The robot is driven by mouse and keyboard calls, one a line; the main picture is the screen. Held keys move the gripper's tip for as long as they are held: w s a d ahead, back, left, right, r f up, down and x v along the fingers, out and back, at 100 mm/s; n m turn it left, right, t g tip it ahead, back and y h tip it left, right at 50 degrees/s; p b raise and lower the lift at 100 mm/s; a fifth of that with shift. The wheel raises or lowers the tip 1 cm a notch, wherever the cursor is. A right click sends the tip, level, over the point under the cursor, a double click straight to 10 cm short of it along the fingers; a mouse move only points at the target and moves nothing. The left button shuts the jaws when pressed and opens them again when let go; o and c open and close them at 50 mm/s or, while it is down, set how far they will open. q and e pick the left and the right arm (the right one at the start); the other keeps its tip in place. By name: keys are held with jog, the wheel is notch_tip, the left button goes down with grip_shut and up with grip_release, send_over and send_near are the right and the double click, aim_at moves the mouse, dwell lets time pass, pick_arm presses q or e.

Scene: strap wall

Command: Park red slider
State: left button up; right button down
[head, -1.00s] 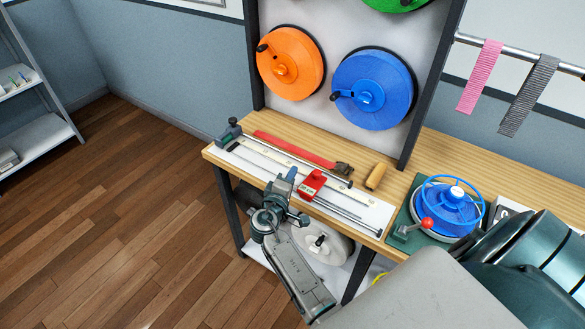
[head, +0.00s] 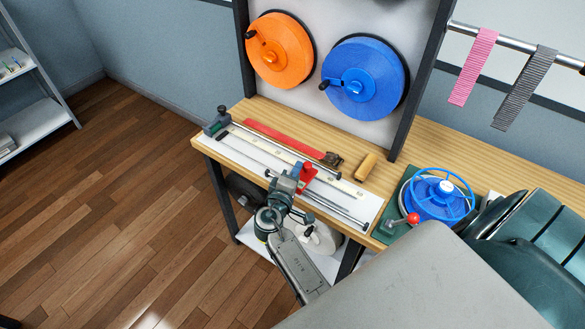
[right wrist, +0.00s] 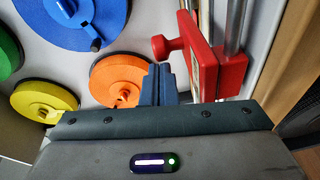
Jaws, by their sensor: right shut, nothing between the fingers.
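The red slider (head: 307,174), a block with a round knob, sits on the metal rails (head: 340,209) of the white-based track on the bench. It also shows in the right wrist view (right wrist: 220,68), with its knob pointing left. My right gripper (head: 296,170) is at the slider's left side in the head view and hides part of it. Its blue fingers (right wrist: 165,84) are shut and empty, close beside the slider under the knob in the wrist view. I cannot tell whether they touch it. My left gripper is not in view.
A red strap (head: 285,138) and a wooden handle (head: 366,166) lie behind the track. A blue handwheel (head: 437,196) stands to the right. Orange (head: 280,50) and blue reels hang behind.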

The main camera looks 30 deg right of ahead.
jog(key=s+d+b, duration=0.1)
jog(key=s+d, duration=0.1)
jog(key=s, duration=0.4)
jog(key=s+d+b, duration=0.1)
jog(key=s+d, duration=0.2)
jog(key=s, duration=0.3)
jog(key=s+d+b, duration=0.1)
jog(key=s+d, duration=0.1)
jog(key=s, duration=0.4)
jog(key=shift+d, duration=0.2)
jog(key=shift+w, duration=0.1)
